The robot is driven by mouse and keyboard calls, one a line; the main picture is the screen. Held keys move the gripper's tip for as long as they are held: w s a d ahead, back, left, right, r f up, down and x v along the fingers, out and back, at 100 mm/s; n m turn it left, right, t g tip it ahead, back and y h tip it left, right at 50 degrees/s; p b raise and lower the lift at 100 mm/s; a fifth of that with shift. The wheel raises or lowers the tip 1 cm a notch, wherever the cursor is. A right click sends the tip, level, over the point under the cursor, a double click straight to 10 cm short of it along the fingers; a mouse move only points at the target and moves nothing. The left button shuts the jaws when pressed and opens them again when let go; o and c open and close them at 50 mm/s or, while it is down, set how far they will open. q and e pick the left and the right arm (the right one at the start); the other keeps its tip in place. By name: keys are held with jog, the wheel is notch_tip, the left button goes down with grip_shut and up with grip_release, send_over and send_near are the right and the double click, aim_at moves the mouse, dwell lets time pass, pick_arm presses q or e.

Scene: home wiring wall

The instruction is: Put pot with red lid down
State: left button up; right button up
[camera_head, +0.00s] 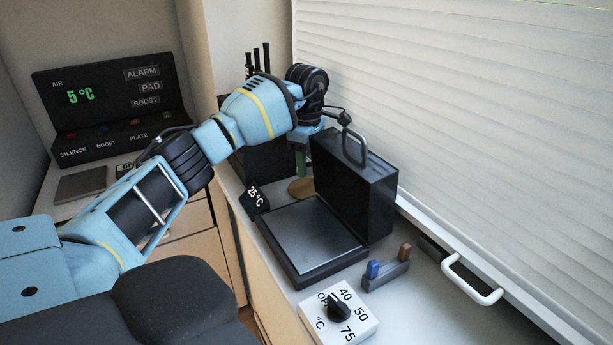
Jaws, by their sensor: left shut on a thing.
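I cannot make out the pot or its red lid in the head view. My left arm reaches across from the lower left. Its gripper (303,150) points down behind the open black lid of a flat appliance (372,190). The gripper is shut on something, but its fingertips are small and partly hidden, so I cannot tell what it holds. A narrow green strip (301,164) shows just below the wrist, above a tan round piece (301,188) on the counter. I cannot tell whether the two touch. My right gripper is not in view.
The appliance's flat grey plate (305,237) lies open in front of its lid, whose grey handle (355,148) is close to my wrist. A white dial box (338,314), a switch block (386,270) and a white shutter (470,130) are nearby. A control panel (112,105) stands left.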

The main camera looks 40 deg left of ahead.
aim_at(307, 188)
pick_arm(q)
jog(key=shift+f, duration=2.2)
jog(key=shift+f, duration=0.2)
jog(key=o, duration=1.1)
jog(key=shift+r, duration=0.15)
notch_tip(307, 188, up, 12)
jog(key=shift+r, duration=0.1)
